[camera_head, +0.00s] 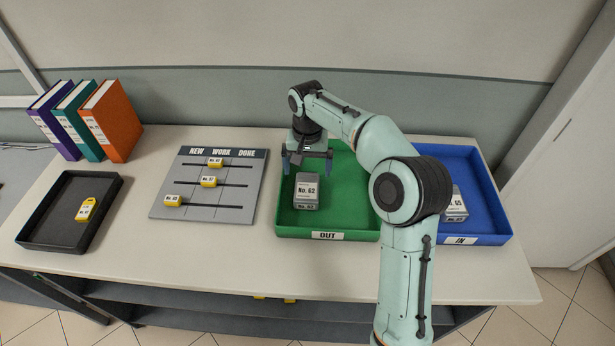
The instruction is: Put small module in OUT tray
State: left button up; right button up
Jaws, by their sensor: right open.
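A small grey module labelled No. 62 (307,192) sits in the green OUT tray (285,228), in its left part. My right gripper (307,168) is open and empty, just behind the module and over the tray's back left part. A gap shows between its fingertips and the module. A second grey module (457,204) lies in the blue IN tray (495,226) and is partly hidden by my right arm. My left gripper is not in view.
A grey board (208,216) with yellow tags on slots stands left of the OUT tray. A black tray (50,243) holds a yellow tag (86,209). Several binders (107,122) stand at the back left. The white table's front strip (240,272) is clear.

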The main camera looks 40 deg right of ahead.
notch_tip(320, 180, up, 4)
jog(key=shift+r, duration=0.1)
dwell(0.7)
